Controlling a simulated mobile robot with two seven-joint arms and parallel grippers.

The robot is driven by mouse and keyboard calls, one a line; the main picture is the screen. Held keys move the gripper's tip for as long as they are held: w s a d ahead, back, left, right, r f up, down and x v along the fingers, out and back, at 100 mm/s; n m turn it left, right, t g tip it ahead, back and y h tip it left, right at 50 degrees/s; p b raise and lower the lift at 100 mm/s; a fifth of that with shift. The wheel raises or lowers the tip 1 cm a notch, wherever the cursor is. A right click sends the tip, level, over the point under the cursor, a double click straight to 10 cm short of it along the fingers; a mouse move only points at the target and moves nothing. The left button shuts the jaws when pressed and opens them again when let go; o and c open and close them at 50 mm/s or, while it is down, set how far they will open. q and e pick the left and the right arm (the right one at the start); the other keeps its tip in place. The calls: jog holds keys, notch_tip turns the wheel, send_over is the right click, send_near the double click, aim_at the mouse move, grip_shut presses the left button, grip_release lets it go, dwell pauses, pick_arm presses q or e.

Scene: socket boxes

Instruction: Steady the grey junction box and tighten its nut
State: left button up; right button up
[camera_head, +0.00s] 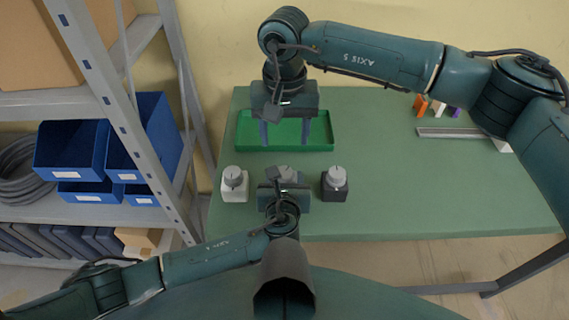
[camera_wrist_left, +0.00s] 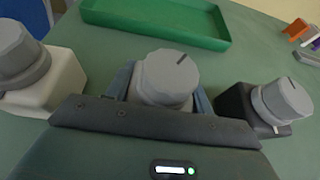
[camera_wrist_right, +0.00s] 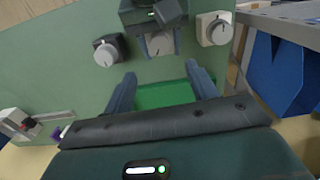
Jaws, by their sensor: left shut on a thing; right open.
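The middle box, the grey one, is mostly hidden by my left gripper (camera_head: 284,188) in the head view. Its round grey nut (camera_wrist_left: 168,76) with a dark mark shows in the left wrist view, between the fingers. The same nut (camera_wrist_right: 160,43) shows in the right wrist view, beyond the right fingertips. My left gripper is shut on this box, low down beside the nut. My right gripper (camera_head: 285,140) is open and empty, pointing down above the green tray, behind the box; its parted fingers (camera_wrist_right: 160,85) also show in its own wrist view.
A white box (camera_head: 234,189) stands left of the held box and a black box (camera_head: 334,187) right of it, each with a grey knob. The green tray (camera_head: 322,148) looks empty. A metal rail (camera_head: 455,132) and small coloured pieces (camera_head: 421,105) lie at right. Shelving with blue bins (camera_head: 70,150) stands left.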

aim_at(285, 172)
notch_tip(285, 172, down, 10)
jog(key=shift+f, duration=0.1)
dwell(0.4)
jog(key=c, duration=1)
jog(key=shift+m, duration=2.9)
